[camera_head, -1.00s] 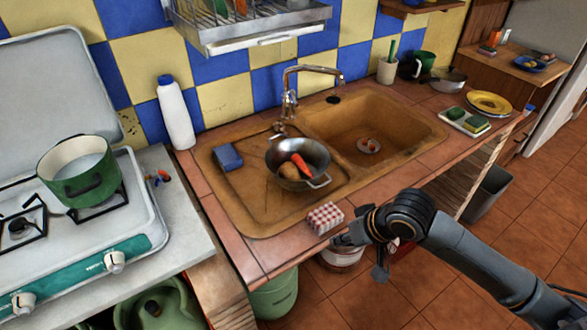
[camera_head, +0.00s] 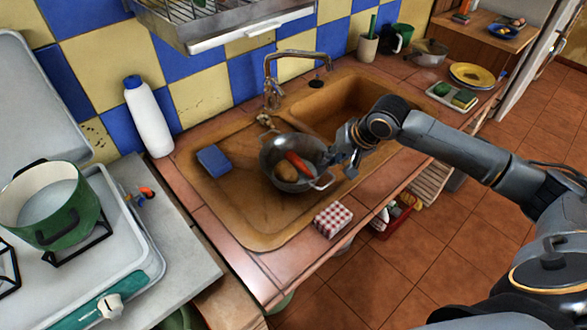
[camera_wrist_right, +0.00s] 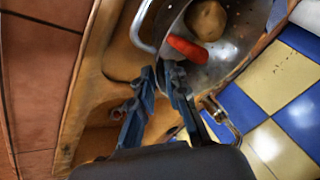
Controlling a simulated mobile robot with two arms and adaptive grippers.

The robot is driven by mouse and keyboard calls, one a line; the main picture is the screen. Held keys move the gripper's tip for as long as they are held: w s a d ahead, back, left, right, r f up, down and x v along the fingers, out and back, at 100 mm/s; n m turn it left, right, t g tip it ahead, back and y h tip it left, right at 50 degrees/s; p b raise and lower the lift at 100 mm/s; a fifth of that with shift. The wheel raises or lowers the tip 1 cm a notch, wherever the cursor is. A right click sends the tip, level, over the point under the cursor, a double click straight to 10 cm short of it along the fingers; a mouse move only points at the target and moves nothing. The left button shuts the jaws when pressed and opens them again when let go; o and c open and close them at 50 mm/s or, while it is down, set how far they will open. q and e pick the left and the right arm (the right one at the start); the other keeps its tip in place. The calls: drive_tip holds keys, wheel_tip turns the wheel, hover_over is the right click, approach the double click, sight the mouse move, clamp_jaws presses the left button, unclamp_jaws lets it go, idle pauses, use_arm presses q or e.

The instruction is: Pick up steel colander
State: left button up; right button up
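The steel colander (camera_head: 268,158) stands in the left part of the brown sink. It holds a potato (camera_head: 286,171) and a red-orange carrot (camera_head: 297,161). Its handle (camera_head: 323,181) is at its right front side. My right gripper (camera_head: 337,158) is at the colander's right rim, fingers toward it. In the right wrist view the two fingers (camera_wrist_right: 160,73) are apart, with their tips by the colander's rim (camera_wrist_right: 167,45) and handle (camera_wrist_right: 139,28). I cannot tell whether they touch it. My left gripper is not in view.
A faucet (camera_head: 270,85) rises behind the colander. The green pot (camera_head: 48,205) is on the stove at left. The dish rack (camera_head: 225,20) hangs above.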

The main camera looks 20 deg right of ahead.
sight(315, 169)
drive_tip(key=shift+p+x, duration=0.3)
drive_tip(key=shift+x, duration=0.7)
drive_tip(key=x, duration=0.3)
drive_tip(key=shift+w+d+f, duration=0.15)
drive_tip(key=shift+w+f, duration=0.05)
drive_tip(key=shift+w, duration=0.1)
drive_tip(key=shift+w+f, duration=0.1)
drive_tip(key=shift+f, duration=0.05)
clamp_jaws()
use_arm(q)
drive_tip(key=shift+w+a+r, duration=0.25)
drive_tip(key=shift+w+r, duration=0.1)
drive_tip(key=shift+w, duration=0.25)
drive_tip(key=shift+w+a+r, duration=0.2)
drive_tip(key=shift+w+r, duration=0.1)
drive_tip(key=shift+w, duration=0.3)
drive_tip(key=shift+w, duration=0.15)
